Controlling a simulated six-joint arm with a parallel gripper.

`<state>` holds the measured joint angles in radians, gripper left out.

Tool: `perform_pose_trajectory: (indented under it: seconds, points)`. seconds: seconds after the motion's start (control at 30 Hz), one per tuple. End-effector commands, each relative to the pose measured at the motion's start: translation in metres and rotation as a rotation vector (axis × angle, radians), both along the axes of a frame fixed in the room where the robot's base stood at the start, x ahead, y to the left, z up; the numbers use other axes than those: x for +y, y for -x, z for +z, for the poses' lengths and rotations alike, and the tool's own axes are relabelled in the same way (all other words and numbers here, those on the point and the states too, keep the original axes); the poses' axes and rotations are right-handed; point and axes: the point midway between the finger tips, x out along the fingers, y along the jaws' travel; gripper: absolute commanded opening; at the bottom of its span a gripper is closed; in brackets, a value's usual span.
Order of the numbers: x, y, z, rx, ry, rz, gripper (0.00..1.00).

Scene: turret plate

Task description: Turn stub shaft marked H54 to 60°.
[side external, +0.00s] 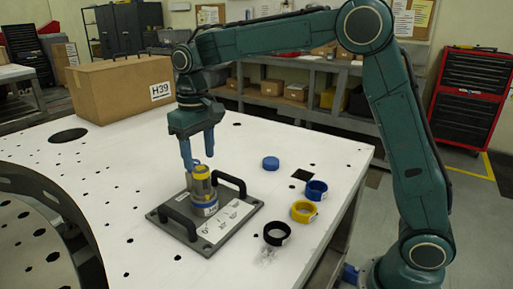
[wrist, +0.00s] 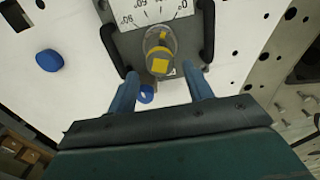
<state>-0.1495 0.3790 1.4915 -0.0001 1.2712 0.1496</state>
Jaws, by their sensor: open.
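The stub shaft (side external: 202,188) stands upright on a dark grey plate (side external: 178,228) with two black handles. It has a yellow top and a blue and yellow lower part; any marking on it is too small to read. In the wrist view the shaft (wrist: 159,52) shows a yellow square end and a yellow mark beside a white angle scale (wrist: 155,12) with 0, 60 and 90 readable. My gripper (side external: 197,158) points down, open and empty, its blue fingertips just above the shaft top. In the wrist view the gripper's fingers (wrist: 160,72) lie either side of the shaft's line.
A blue cap (side external: 271,163), a blue ring (side external: 316,190), a yellow ring (side external: 304,211) and a black ring (side external: 276,233) lie right of the plate. A cardboard box (side external: 125,88) marked H39 stands behind. A curved grey holed structure (side external: 30,215) is at front left.

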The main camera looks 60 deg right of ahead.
Motion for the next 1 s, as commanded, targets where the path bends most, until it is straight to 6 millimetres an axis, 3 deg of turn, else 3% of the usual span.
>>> perform_pose_trajectory:
  seconds: [0.5, 1.0]
  points:
    - [0.0, 0.0, -0.033, 0.002, 0.0, 0.0, 0.51]
    - [0.0, 0.0, -0.037, 0.0, 0.0, 0.0, 0.49]
